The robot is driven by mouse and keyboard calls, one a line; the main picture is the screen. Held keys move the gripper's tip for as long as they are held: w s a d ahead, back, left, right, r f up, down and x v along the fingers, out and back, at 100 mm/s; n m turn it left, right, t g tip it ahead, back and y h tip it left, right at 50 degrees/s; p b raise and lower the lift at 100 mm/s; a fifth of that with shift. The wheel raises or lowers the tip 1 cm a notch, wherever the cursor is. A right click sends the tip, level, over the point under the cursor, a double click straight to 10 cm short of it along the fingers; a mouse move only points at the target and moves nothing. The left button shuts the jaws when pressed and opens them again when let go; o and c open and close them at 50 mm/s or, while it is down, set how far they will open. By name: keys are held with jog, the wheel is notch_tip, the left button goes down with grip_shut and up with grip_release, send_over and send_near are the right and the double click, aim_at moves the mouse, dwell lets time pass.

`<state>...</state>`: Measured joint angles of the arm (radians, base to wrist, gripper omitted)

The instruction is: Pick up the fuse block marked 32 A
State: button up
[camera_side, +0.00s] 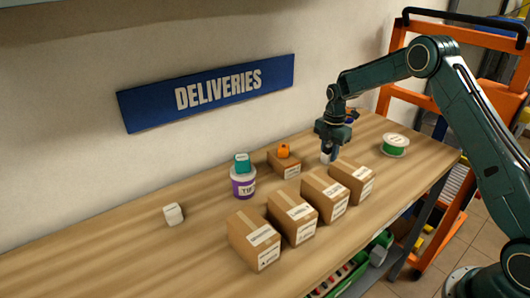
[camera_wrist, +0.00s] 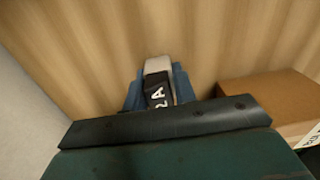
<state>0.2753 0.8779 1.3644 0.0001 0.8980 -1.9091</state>
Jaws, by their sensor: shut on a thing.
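My gripper (camera_side: 328,150) is over the back right of the bench, pointing down. Its blue jaws in the wrist view (camera_wrist: 158,78) are shut on a small pale block (camera_wrist: 157,66) with a black label. The white characters "2 A" show on the label; anything before them is hidden by my gripper body. In the side view the held block (camera_side: 326,158) shows white below the jaws, at or just above the bench top; I cannot tell if it touches. Other small blocks are a white one (camera_side: 173,214), a teal one (camera_side: 242,162) and an orange one (camera_side: 284,150); their markings are unreadable.
The teal block is on a purple-and-white tub (camera_side: 243,187), the orange one on a small carton (camera_side: 284,169). Several cartons (camera_side: 293,217) line the bench front (camera_side: 130,262). A green spool (camera_side: 395,146) stands right of my gripper. The wall is behind.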

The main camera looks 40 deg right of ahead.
aim_at(330, 145)
notch_tip(330, 145, up, 20)
dwell(0.6)
dwell(0.5)
